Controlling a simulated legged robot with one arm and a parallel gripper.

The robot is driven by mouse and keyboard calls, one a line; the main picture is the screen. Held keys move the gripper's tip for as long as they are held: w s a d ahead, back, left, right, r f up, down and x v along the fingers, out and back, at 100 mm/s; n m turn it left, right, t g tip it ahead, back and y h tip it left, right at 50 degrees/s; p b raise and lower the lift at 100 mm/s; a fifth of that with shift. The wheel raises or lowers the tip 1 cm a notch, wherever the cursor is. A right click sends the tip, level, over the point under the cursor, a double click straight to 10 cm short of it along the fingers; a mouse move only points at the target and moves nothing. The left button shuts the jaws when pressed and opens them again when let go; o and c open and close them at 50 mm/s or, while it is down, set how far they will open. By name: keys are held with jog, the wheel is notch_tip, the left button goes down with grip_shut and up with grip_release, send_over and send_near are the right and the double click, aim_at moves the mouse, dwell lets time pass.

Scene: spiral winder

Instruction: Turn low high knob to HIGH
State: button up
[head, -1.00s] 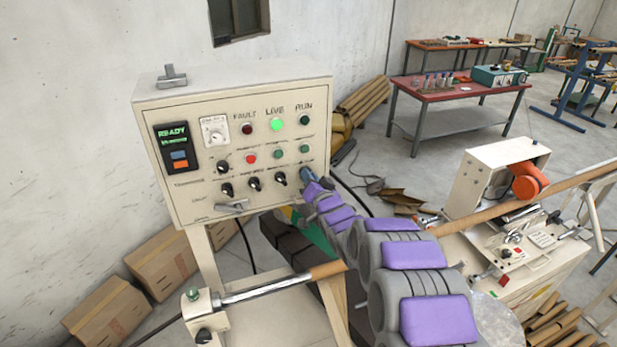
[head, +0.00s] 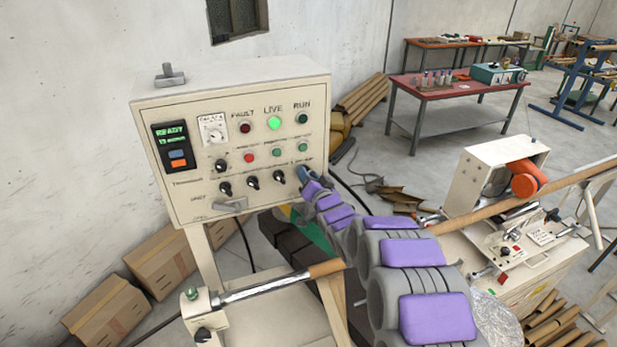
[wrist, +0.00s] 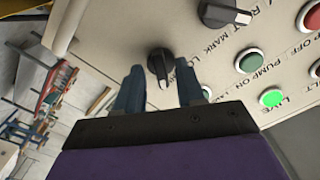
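A black rotary knob (wrist: 160,65) with a white pointer line stands on the cream panel in the wrist view. A partly covered label beginning "LO" is beside it. Its pointer faces down in that picture, toward my gripper. My gripper (wrist: 161,77) has one blue finger on each side of the knob, open around it; I cannot tell whether either finger touches it. In the head view my gripper (head: 306,176) is at the lower right of the control panel (head: 290,88) and hides this knob.
Several other knobs, including one labelled MARK (wrist: 224,13), sit close by. A pump-on button (wrist: 249,61) and the lit green LIVE lamp (wrist: 271,98) are also near. Cardboard boxes (head: 109,316) lie below the panel; the winder machine (head: 490,195) stands at right.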

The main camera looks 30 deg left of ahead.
jog(key=b+v, duration=0.3)
jog(key=v, duration=1.4)
jog(key=shift+d, duration=0.15)
